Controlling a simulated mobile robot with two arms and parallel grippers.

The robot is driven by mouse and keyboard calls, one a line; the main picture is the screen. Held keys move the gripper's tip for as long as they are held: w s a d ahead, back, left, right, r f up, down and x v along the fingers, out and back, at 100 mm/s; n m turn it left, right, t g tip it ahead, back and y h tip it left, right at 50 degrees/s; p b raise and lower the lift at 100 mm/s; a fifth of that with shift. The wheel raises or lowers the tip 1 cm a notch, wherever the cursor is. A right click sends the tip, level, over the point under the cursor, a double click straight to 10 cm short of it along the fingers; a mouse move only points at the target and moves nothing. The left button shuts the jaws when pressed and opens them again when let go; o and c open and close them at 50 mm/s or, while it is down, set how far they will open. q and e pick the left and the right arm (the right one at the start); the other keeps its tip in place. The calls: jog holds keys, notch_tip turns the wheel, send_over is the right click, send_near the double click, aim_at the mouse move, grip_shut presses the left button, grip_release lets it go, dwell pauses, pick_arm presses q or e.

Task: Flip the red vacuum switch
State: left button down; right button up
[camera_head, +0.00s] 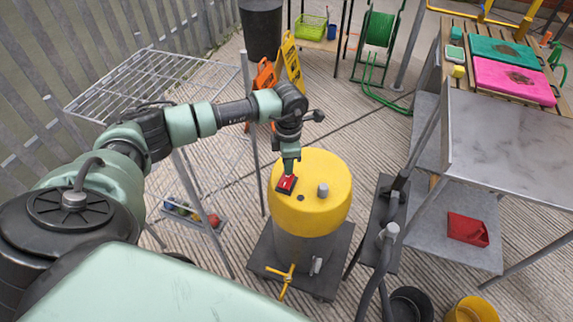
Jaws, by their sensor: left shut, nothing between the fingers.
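A vacuum with a yellow rounded top (325,190) and a grey body stands on a dark base plate near the middle of the head view. The red switch (287,183) sits in a dark housing on the left part of the yellow top. My left gripper (289,171) points down right over the red switch, with its fingers shut and nothing held. Its tips are at or very close to the switch; I cannot tell whether they touch. The tips partly cover the switch, so its position is unclear. My right gripper is not in view.
A metal wire rack (150,85) stands behind my left arm. A grey metal table (510,145) is at the right, with a red item (467,229) on its lower shelf. Dark hoses run right of the vacuum. A yellow bucket (472,309) stands at the bottom right.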

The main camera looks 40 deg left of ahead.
pick_arm(q)
jog(key=shift+f+b, duration=0.75)
jog(key=shift+f, duration=0.15)
jog(key=shift+s+r, duration=0.1)
dwell(0.3)
jog(key=shift+r+p, duration=0.75)
jog(key=shift+r, duration=0.05)
jog(key=shift+r+p, duration=1.6)
jog(key=shift+r, duration=1.05)
